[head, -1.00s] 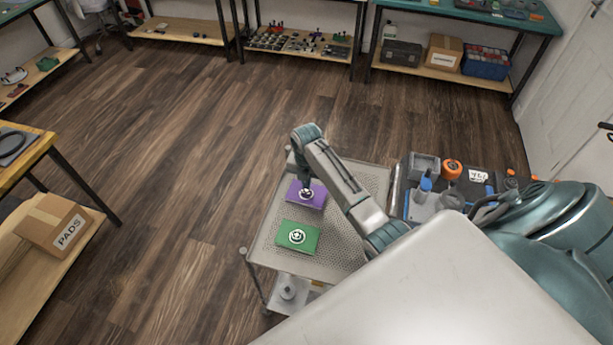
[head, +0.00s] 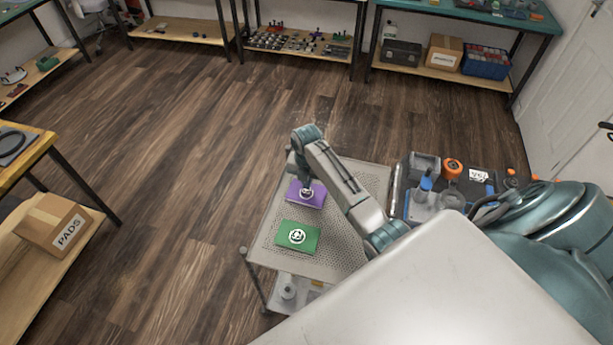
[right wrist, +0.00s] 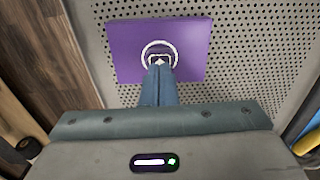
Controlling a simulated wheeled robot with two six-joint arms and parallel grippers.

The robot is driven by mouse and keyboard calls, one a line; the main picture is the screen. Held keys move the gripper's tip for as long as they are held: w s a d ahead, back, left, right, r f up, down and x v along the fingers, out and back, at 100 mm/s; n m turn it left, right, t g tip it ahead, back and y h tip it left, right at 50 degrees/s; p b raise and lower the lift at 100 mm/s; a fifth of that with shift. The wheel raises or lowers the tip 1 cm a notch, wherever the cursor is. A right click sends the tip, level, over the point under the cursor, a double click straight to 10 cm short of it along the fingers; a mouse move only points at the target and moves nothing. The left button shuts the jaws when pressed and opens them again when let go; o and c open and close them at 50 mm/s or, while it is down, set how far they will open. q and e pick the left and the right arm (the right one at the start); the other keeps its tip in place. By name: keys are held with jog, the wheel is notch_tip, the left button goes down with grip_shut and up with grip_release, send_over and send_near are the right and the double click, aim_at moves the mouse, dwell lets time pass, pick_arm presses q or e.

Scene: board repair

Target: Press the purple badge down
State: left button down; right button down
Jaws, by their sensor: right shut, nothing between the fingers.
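The purple badge (head: 312,199), a flat purple plate with a white ring emblem, lies on the perforated cart top (head: 345,250). In the right wrist view the purple badge (right wrist: 190,60) fills the upper middle. My right gripper (right wrist: 159,68) is shut and empty, with its fingertips over the white ring at the badge's centre. I cannot tell whether the tips touch it. In the head view my right gripper (head: 303,184) reaches down at the badge, whose upper left is partly hidden by it. A green badge (head: 285,243) lies nearer on the same cart. My left gripper is not in view.
A black tool tray with blue and orange items (head: 453,170) stands to the right of the cart. A wooden bench with a PADS box (head: 45,222) is at the left. Open wood floor lies left of the cart.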

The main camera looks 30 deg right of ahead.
jog(key=shift+f+b, duration=0.3)
jog(key=shift+f, duration=0.35)
jog(key=shift+s+f, duration=0.1)
jog(key=shift+f, duration=0.15)
dwell(0.7)
notch_tip(320, 180, up, 6)
jog(key=p, duration=0.5)
jog(key=shift+f+p, duration=0.25)
jog(key=shift+p, duration=0.15)
notch_tip(320, 180, up, 2)
jog(key=shift+r+p, duration=0.25)
jog(key=shift+p, duration=0.6)
jog(key=shift+f, duration=0.1)
